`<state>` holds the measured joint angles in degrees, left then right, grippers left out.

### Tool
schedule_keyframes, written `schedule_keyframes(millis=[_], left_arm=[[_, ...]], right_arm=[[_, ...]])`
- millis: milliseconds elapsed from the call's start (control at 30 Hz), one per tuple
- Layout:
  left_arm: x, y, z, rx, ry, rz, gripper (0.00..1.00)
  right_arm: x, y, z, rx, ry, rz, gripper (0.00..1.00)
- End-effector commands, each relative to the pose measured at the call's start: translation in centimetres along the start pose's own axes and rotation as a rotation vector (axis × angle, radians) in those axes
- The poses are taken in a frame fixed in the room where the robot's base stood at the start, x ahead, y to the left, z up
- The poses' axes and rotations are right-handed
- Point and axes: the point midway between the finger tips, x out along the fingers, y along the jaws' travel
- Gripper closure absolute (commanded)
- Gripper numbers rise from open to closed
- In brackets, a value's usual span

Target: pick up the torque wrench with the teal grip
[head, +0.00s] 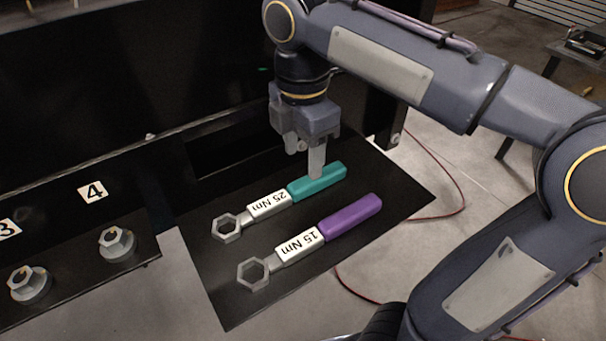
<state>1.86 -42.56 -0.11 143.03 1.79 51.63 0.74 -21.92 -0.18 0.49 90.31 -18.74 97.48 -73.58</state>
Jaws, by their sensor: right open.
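The torque wrench with the teal grip (326,180) lies on a black shelf, its hex ring head toward the lower left and a white "25 Nm" label on its shaft. My right gripper (304,160) is open and points down over the teal grip. One finger reaches down at the grip and hides a small part of it; I cannot tell whether it touches. The other finger shows behind, further left. A second wrench with a purple grip (350,216) and a "15 Nm" label lies beside it, nearer to me. My left gripper is not in view.
The black shelf (225,300) ends in free edges at the front and right. To the left, a black panel carries bolts (117,243) and number tags 3 and 4 (93,191). A dark wall stands behind the wrenches. A red cable (462,195) lies on the floor at right.

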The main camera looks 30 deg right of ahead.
Motion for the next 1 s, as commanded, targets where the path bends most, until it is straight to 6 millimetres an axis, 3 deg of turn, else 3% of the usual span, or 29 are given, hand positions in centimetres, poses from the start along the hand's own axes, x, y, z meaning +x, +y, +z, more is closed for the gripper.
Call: schedule_keyframes(millis=[500, 800, 1000], left_arm=[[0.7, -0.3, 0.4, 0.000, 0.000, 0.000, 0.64], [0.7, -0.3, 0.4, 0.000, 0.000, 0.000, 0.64], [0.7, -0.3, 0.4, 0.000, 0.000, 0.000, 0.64]], right_arm=[[6.8, 0.3, 0.3, 0.004, 0.001, -0.002, 0.47], [7.2, 0.4, 0.3, 0.005, 0.002, 0.001, 0.47], [7.2, 0.3, 0.3, 0.005, 0.002, 0.001, 0.72]])
